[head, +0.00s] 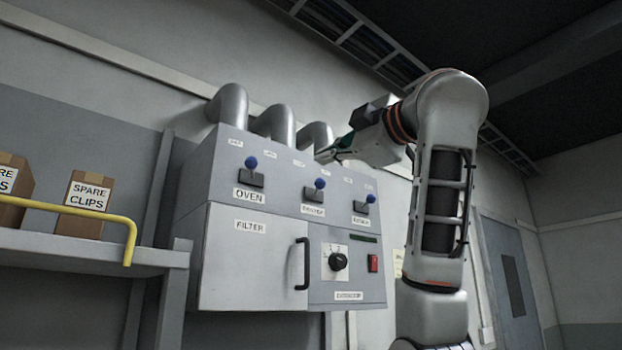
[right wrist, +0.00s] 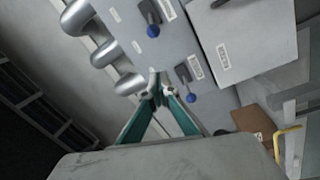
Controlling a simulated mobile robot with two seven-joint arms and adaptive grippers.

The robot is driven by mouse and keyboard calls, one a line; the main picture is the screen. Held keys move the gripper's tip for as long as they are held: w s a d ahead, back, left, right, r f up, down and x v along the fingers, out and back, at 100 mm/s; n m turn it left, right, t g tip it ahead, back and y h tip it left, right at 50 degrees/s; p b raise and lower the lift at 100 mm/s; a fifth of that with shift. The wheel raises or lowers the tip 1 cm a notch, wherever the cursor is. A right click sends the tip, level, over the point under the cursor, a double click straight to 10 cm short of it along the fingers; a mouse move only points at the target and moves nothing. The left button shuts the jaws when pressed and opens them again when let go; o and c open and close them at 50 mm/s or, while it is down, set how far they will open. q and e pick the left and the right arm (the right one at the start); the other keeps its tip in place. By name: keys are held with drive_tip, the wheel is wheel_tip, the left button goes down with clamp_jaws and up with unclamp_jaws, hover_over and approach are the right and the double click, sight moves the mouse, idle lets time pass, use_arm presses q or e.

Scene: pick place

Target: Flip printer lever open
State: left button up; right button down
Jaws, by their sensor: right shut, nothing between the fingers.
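A grey panel carries three levers with blue knobs. The middle lever (head: 315,190) has a small label under it that seems to read PRINTER. It stands with its knob above its dark base, like the other two. In the right wrist view the middle lever (right wrist: 153,28) is at the top. My right gripper (head: 326,156) is shut and empty, above and slightly right of the middle lever, apart from it. In the right wrist view its teal fingers (right wrist: 158,88) meet near the panel's upper part. My left gripper is not in view.
The OVEN lever (head: 251,172) is left of the middle lever, and a third lever (head: 363,206) is on the right. Silver pipes (head: 277,124) rise behind the panel. Below are a FILTER door (head: 250,265) and a black dial (head: 338,261). A shelf with boxes (head: 85,203) and a yellow rail is at left.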

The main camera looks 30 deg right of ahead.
sight(318, 188)
drive_tip(key=shift+s, duration=0.1)
drive_tip(key=w+r+p, duration=0.1)
drive_tip(key=w+p, duration=0.4)
drive_tip(key=w, duration=0.5)
drive_tip(key=d, duration=0.1)
drive_tip(key=d+f, duration=0.1)
drive_tip(key=s+d, duration=0.1)
drive_tip(key=shift+d+f, duration=0.15)
drive_tip(key=shift+f, duration=0.05)
drive_tip(key=shift+b, duration=0.3)
